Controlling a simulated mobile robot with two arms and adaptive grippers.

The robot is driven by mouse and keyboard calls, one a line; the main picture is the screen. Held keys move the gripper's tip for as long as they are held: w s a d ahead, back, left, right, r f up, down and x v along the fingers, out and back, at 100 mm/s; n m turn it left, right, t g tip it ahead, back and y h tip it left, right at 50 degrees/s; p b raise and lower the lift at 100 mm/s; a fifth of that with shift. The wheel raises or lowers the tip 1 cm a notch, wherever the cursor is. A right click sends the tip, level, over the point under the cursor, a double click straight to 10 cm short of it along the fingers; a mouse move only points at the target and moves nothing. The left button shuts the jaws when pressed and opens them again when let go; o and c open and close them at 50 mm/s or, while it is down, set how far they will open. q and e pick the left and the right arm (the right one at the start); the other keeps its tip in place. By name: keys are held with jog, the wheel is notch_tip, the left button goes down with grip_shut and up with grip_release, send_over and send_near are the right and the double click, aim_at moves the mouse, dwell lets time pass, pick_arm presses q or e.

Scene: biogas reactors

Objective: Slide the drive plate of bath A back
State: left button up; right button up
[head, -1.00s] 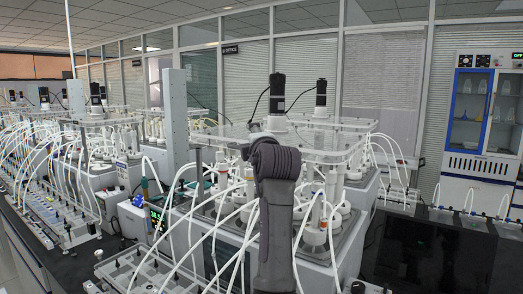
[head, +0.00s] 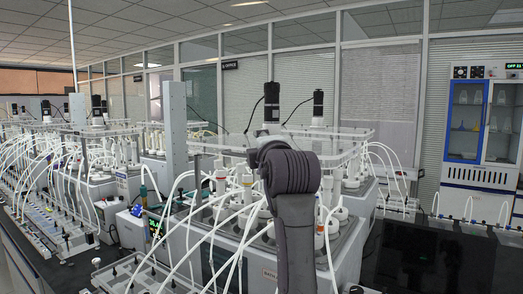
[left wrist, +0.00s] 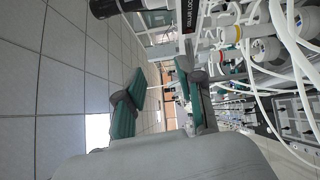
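The clear drive plate (head: 228,141) lies level over the nearest bath, with a black motor (head: 272,97) standing on it. White tubes and white-capped bottles sit beneath it. The bath's front label starts with "BATH"; its letter is hidden by my dark grey arm, which stands in front and covers part of the plate. No gripper shows in the head view. In the left wrist view, my left gripper (left wrist: 160,74) has its two green-padded fingers apart, with nothing visible between them. A black motor (left wrist: 118,6) and bottles (left wrist: 262,50) lie beyond. Contact with the plate cannot be told.
A second motor (head: 318,103) stands behind the nearest one. More baths and tube racks (head: 62,235) fill the left bench. Loose white tubes hang around my arm.

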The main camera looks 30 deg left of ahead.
jog(key=shift+a, duration=0.15)
jog(key=shift+a, duration=0.1)
